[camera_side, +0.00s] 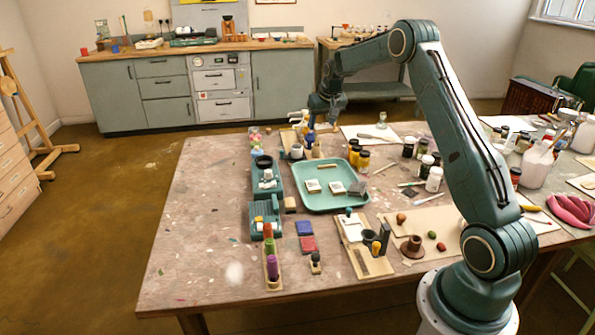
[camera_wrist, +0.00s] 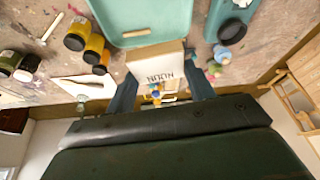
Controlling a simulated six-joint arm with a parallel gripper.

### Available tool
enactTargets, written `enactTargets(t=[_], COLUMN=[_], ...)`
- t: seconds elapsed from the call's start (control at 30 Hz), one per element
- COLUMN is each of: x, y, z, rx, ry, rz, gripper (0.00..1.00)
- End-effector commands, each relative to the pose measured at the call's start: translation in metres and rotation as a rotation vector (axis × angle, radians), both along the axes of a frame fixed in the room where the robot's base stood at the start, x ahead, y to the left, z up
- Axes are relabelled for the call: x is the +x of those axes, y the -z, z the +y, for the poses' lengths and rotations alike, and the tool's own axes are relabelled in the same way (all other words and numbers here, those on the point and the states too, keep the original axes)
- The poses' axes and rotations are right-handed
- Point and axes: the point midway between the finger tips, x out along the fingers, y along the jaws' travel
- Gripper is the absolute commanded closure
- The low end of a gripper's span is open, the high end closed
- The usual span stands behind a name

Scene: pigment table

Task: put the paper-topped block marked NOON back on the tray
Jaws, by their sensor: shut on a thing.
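The paper-topped block marked NOON (camera_wrist: 157,62) is between the fingers of my gripper (camera_wrist: 160,92) in the wrist view, its lettering facing the camera. My gripper is shut on it. The block overlaps the tray's edge in that view; how high it is held is hard to tell. The green tray (camera_side: 322,204) lies on the table in the side view and also shows at the top of the wrist view (camera_wrist: 185,20). In the side view my gripper (camera_side: 316,122) is beyond the tray's far edge, and the block is not clear there.
A small wooden stick (camera_side: 327,165) lies on the tray. Yellow, dark-lidded jars (camera_side: 361,161) stand by its far right side. Teal holders (camera_side: 266,178) stand left of it. Stamp pads (camera_side: 306,228) and boards lie nearer. The table's left part is mostly clear.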

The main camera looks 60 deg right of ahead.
Motion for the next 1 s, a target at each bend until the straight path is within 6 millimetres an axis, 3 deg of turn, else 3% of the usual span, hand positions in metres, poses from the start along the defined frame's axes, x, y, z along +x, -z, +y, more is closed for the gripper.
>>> enactTargets(t=[0.17,0.47,0.67,1.0], x=[-0.01,-0.011,-0.011,-0.012], y=[0.001,0.006,0.029,0.094], z=[-0.018,-0.02,-0.019,-0.019], rx=[0.0,0.001,0.002,0.003], ry=[0.098,0.11,0.108,0.108], rz=[0.0,0.001,0.002,0.004], gripper=[0.72,0.72,0.72,0.72])
